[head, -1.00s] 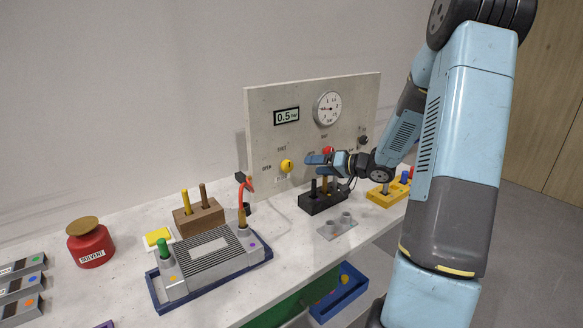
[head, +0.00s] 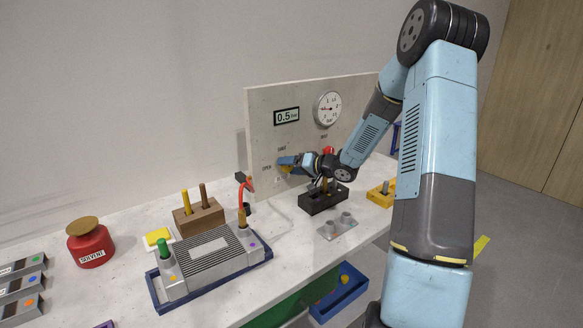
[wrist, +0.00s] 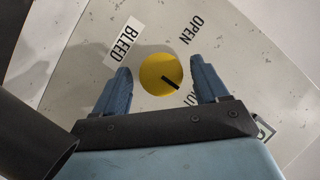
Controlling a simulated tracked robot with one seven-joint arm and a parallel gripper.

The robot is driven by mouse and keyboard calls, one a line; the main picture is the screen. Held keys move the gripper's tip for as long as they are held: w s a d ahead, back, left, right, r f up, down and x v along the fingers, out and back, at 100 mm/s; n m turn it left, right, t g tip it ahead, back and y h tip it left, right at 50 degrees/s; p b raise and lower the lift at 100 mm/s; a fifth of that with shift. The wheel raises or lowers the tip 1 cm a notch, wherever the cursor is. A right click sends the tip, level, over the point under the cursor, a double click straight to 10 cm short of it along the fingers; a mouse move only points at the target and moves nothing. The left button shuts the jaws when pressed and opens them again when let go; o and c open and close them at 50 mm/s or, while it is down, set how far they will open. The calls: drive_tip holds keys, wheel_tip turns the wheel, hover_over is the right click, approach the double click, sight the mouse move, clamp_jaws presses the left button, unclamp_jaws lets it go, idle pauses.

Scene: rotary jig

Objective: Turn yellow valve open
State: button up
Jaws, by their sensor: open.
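The yellow valve (wrist: 161,74) is a round knob with a dark pointer line, on the upright grey panel (head: 262,122). In the wrist view it lies between the two blue fingers of my open gripper (wrist: 164,88), with a gap on each side. The pointer line runs from the knob's middle toward the lower right, away from the OPEN label (wrist: 190,31). A BLEED label (wrist: 123,43) is beside the knob. In the head view my gripper (head: 284,164) is at the panel and mostly hides the valve.
The panel also bears a 0.5 bar display (head: 286,116) and a round gauge (head: 327,108). Below my gripper stand a black block (head: 322,200) and a grey fixture (head: 337,226).

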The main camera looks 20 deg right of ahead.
drive_tip(key=c, duration=1)
drive_tip(key=shift+c, duration=0.2)
drive_tip(key=shift+n+h, duration=0.3)
drive_tip(key=n+h, duration=0.2)
drive_tip(key=n, duration=0.1)
drive_tip(key=n+t+h, duration=0.1)
drive_tip(key=n+h, duration=0.1)
drive_tip(key=a+n+h, duration=0.1)
drive_tip(key=n+h, duration=0.2)
drive_tip(key=shift+s+n+t, duration=0.2)
drive_tip(key=shift+n+t, duration=0.1)
drive_tip(key=shift+t, duration=0.1)
drive_tip(key=shift+n+t+h, duration=0.5)
drive_tip(key=shift+n+h, duration=0.3)
drive_tip(key=shift+n, duration=0.4)
